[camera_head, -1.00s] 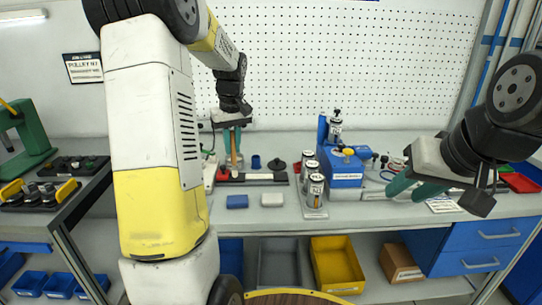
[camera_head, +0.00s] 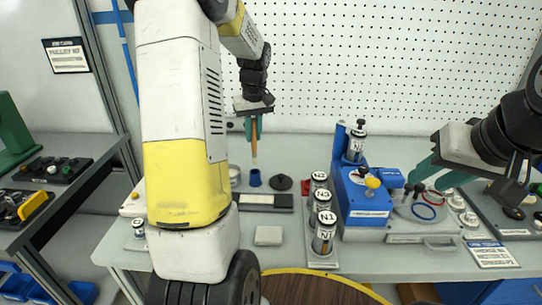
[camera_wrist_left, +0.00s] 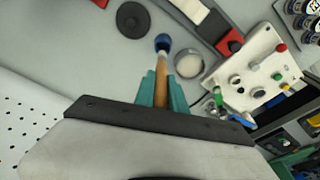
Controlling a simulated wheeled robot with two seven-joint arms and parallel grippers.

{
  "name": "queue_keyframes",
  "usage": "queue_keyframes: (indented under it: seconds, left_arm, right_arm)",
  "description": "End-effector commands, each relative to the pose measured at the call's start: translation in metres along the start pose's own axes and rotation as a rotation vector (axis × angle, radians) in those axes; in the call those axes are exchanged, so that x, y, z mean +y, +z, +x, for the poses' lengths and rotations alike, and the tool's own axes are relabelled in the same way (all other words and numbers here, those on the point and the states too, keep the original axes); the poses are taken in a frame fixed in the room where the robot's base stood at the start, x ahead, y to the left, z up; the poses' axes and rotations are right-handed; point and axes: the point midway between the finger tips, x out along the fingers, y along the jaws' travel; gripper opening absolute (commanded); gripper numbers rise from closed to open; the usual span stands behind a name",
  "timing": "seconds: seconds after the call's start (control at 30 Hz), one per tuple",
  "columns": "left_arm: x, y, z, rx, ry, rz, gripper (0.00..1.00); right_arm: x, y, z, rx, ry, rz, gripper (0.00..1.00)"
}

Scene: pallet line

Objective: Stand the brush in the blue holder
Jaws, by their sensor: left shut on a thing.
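The brush (camera_head: 254,147) has a wooden handle and a pale lower end. My left gripper (camera_head: 253,128) is shut on its handle and holds it upright, tip down. The small blue holder (camera_head: 254,178) stands on the bench directly below the brush in the head view. In the left wrist view the brush (camera_wrist_left: 162,88) runs between the teal fingers (camera_wrist_left: 162,90), and its tip overlaps the near edge of the blue holder (camera_wrist_left: 162,41). I cannot tell whether the tip is inside or just above it. My right gripper (camera_head: 436,172) is open and empty over the bench's right side.
A dark round disc (camera_head: 281,183) lies right of the holder, and a round pale dish (camera_wrist_left: 188,64) stands close by it. A white block (camera_head: 268,236) lies in front. Several labelled cylinders (camera_head: 322,215) and a blue machine (camera_head: 364,196) stand to the right. A pegboard wall is behind.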

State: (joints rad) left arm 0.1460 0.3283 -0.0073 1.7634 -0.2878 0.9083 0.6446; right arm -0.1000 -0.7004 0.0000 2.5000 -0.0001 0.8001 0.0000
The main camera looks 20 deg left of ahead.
Motion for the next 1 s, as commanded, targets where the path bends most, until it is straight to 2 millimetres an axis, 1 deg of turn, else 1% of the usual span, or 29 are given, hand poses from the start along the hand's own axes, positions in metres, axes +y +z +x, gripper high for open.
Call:
queue_keyframes:
  seconds: [0.03, 0.1, 0.2, 0.37, 0.53, 0.6, 0.93, 0.97, 1.0]
  left_arm:
    - [0.0, 0.002, 0.011, -0.004, -0.002, 0.001, 0.0]
    - [-0.001, 0.004, 0.023, -0.004, -0.002, 0.001, 0.0]
    - [-0.001, 0.005, 0.033, -0.001, -0.001, 0.0, 0.0]
    - [-0.001, 0.007, 0.045, -0.002, -0.001, 0.0, 0.0]
    - [0.0, 0.011, 0.07, -0.002, -0.002, 0.001, 0.0]
    - [0.0, 0.011, 0.074, 0.0, 0.0, 0.0, 0.0]
    - [0.0, 0.011, 0.077, 0.001, 0.0, 0.0, 0.0]
    - [0.0, 0.011, 0.076, 0.001, 0.001, 0.0, 0.2]
    - [0.0, 0.011, 0.076, 0.001, 0.001, 0.0, 0.28]
  right_arm:
    - [0.0, 0.0, 0.0, 0.0, 0.0, 0.0, 0.36]
    - [0.0, 0.0, 0.0, 0.0, 0.0, 0.0, 0.36]
    - [0.0, 0.0, 0.0, 0.0, 0.0, 0.0, 0.36]
    - [0.0, 0.0, 0.0, 0.0, 0.0, 0.0, 0.36]
    - [0.0, 0.0, 0.0, 0.0, 0.0, 0.0, 0.36]
    - [0.0, 0.0, 0.0, 0.0, 0.0, 0.0, 0.36]
    - [0.0, 0.0, 0.0, 0.0, 0.0, 0.0, 0.36]
    - [0.0, 0.0, 0.0, 0.0, 0.0, 0.0, 0.36]
    - [0.0, 0.0, 0.0, 0.0, 0.0, 0.0, 0.36]
